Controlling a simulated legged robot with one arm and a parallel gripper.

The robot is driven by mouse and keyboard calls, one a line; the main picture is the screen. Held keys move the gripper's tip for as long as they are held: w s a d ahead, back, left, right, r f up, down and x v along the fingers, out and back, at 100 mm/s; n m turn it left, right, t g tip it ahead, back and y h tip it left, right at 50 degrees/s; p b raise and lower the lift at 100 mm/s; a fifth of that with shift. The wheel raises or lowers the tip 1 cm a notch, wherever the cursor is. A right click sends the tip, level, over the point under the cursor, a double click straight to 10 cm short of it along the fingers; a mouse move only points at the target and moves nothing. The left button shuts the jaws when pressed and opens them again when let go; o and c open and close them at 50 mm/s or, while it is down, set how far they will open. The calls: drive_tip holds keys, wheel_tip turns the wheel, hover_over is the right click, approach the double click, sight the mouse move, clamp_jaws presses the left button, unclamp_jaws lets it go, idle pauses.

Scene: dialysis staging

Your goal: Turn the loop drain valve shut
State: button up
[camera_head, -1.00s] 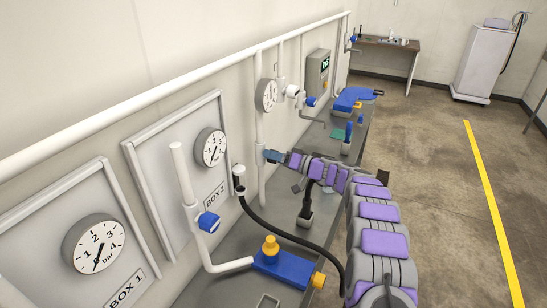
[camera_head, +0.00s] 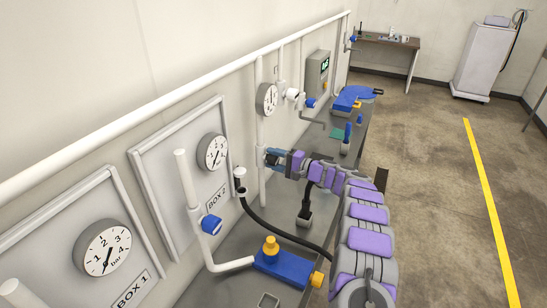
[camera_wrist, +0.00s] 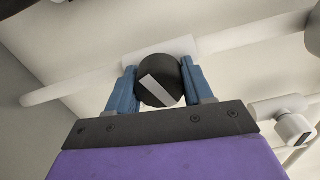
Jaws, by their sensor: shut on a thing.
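The valve on the white wall pipe has a round black knob (camera_wrist: 157,83) with a white bar across its face. In the head view my gripper (camera_head: 268,157) is at the vertical white pipe (camera_head: 262,187), past the BOX 2 panel.
Gauges (camera_head: 213,153) and panels line the left wall. A grey bench (camera_head: 232,261) below carries a blue-and-yellow fitting (camera_head: 281,266). A black hose (camera_head: 272,228) curves below my arm. Another white valve fitting (camera_wrist: 293,129) is at right in the wrist view. Open floor lies right.

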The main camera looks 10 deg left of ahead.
drive_tip(key=shift+d+f+m+p, duration=0.1)
drive_tip(key=shift+m+p, duration=0.25)
drive_tip(key=shift+m, duration=0.65)
drive_tip(key=shift+d+f+m+p, duration=0.1)
drive_tip(key=shift+m+p, duration=0.2)
drive_tip(key=shift+m, duration=0.7)
drive_tip(key=o, duration=1)
drive_tip(key=shift+w+f, duration=0.1)
drive_tip(key=shift+w, duration=0.15)
drive_tip(key=shift+s, duration=0.15)
drive_tip(key=p+v, duration=0.1)
drive_tip(key=v, duration=1.6)
drive_tip(key=shift+d, duration=0.2)
